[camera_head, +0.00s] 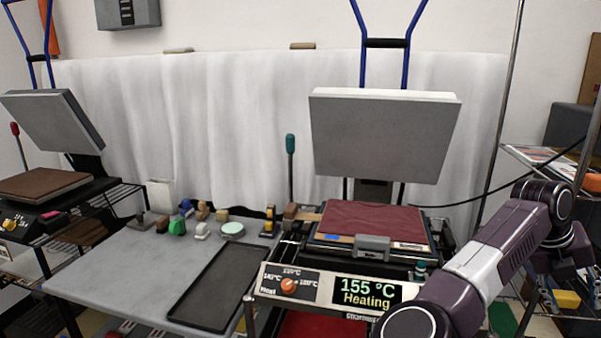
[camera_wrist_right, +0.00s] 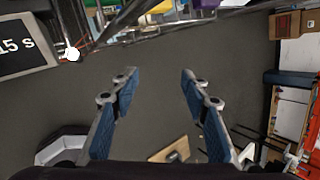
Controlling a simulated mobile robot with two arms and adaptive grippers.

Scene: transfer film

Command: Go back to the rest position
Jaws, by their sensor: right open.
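My right gripper (camera_wrist_right: 157,76) is open and empty in the right wrist view. Its two blue-padded fingers stand apart over grey floor, with nothing between them. In the head view my right arm, purple and white, crosses the lower right in front of the right heat press; I cannot make out its fingertips clearly there. The right heat press (camera_head: 385,140) has its upper plate raised above a dark red pad (camera_head: 372,220). Its display (camera_head: 367,291) reads 155 °C, Heating. My left gripper is in neither view.
A grey table (camera_head: 120,275) carries a black tray (camera_head: 218,287) and several small coloured items at its back. A second raised press (camera_head: 52,120) stands at left. A wire shelf (camera_head: 540,160) stands close to my right arm. Open floor (camera_wrist_right: 150,115) shows below the right gripper.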

